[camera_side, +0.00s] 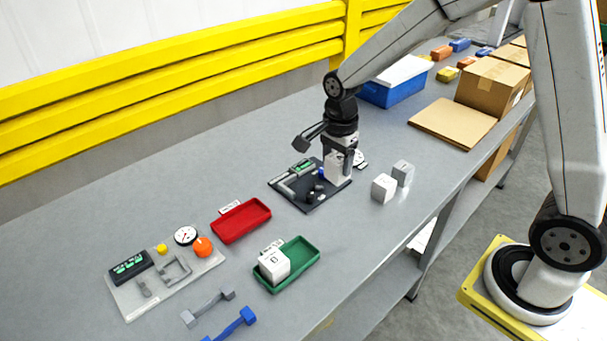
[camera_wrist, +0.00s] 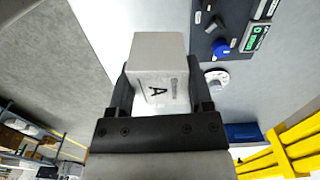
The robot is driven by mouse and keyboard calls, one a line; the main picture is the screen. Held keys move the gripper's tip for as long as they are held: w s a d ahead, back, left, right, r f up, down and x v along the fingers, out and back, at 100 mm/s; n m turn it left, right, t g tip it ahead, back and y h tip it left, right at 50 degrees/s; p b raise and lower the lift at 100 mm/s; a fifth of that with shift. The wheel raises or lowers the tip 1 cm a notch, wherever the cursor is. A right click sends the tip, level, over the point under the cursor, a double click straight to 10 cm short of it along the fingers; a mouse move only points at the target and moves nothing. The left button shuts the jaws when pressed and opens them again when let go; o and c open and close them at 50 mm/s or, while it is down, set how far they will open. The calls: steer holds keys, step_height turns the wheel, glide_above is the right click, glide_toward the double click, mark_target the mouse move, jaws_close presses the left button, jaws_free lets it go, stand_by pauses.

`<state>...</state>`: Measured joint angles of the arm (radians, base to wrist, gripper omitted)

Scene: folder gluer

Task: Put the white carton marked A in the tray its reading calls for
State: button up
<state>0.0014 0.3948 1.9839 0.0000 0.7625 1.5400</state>
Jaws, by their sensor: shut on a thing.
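My gripper (camera_side: 339,157) points down near the right end of a dark plate and is shut on a white carton (camera_side: 336,169). In the wrist view the carton marked A (camera_wrist: 158,72) sits between both fingers, its letter facing the camera. A red tray (camera_side: 241,221) is empty. A green tray (camera_side: 306,254) in front of it holds a white carton (camera_side: 273,265) with a mark. Each tray has a small label behind it, too small to read.
The dark plate (camera_side: 305,200) carries a green-lit display (camera_side: 302,166), unreadable here, and a blue knob (camera_wrist: 221,47). A white carton (camera_side: 384,188) and a grey carton (camera_side: 403,173) stand to its right. A grey panel (camera_side: 135,305) with dial and orange knob lies left.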

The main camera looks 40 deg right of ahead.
steer(key=shift+a, duration=0.1)
stand_by(0.5)
steer(key=s+a+f, duration=0.1)
steer(key=a+f, duration=0.2)
steer(key=a, duration=0.4)
steer(key=s+a+f, duration=0.1)
steer(key=a+f, duration=0.3)
steer(key=a, duration=0.3)
steer(key=shift+s, duration=0.3)
steer(key=shift+f, duration=0.15)
steer(key=shift+f, duration=2.85)
steer(key=o, duration=1.3)
